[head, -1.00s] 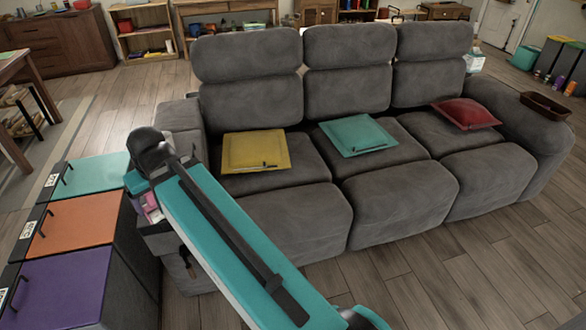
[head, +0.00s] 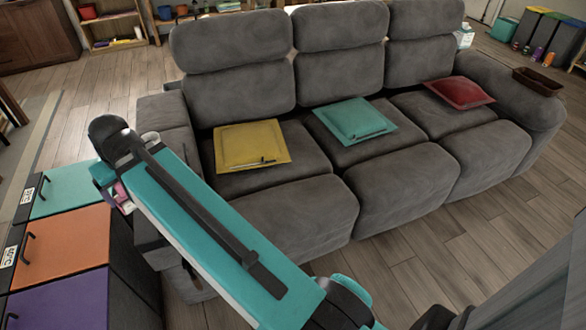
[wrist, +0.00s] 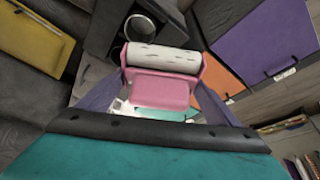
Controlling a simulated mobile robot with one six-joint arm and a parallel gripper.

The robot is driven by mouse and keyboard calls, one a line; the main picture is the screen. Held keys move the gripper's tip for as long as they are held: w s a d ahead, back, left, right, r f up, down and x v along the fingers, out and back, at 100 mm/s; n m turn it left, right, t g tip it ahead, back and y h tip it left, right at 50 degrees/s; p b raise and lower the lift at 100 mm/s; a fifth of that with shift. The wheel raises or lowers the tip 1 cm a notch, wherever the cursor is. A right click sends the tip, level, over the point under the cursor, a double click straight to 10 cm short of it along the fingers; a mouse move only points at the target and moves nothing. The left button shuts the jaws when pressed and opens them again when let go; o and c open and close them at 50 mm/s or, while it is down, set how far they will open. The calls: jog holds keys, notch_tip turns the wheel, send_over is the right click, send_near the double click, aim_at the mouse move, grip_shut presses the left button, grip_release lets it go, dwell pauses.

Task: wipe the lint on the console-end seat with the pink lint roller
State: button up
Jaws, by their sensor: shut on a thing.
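The pink lint roller (wrist: 162,90) is in my gripper (wrist: 162,78) in the wrist view, with its pale, dark-flecked roll pointing away from me. The gripper fingers are shut on its pink body. In the head view only a bit of the pink roller (head: 121,191) shows beside my arm, left of the sofa. The left seat (head: 280,200) of the grey sofa is beside a dark console with a round cup holder (wrist: 141,29) in the wrist view. The roller is over the console area, apart from the seat cushion. I cannot make out lint on the seat.
Yellow (head: 235,142), teal (head: 352,120) and red (head: 460,92) cushions lie on the sofa. A brown tray (head: 538,80) sits on the right armrest. Bins with teal, orange (head: 68,245) and purple lids stand close at left. Floor is free before the sofa.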

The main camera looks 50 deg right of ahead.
jog(key=shift+w+d, duration=0.1)
jog(key=shift+d, duration=0.1)
jog(key=d+f+b, duration=0.2)
jog(key=d+f, duration=0.3)
jog(key=d, duration=0.5)
jog(key=d+f+b, duration=0.2)
jog(key=d+f, duration=0.2)
jog(key=d, duration=0.5)
jog(key=d+f+b, duration=0.1)
jog(key=d+f, duration=0.4)
jog(key=d, duration=0.5)
jog(key=s+d+f+b, duration=0.1)
jog(key=s+d+f, duration=0.3)
jog(key=d, duration=0.4)
jog(key=s+d+f+b, duration=0.2)
jog(key=s+d+f, duration=0.2)
jog(key=s+d, duration=0.2)
jog(key=s+d+f+n+b, duration=0.1)
jog(key=s+d+f, duration=0.3)
jog(key=d, duration=0.6)
jog(key=shift+s+d+f+b, duration=0.3)
jog(key=shift+s+d+b, duration=0.1)
jog(key=shift+s, duration=0.25)
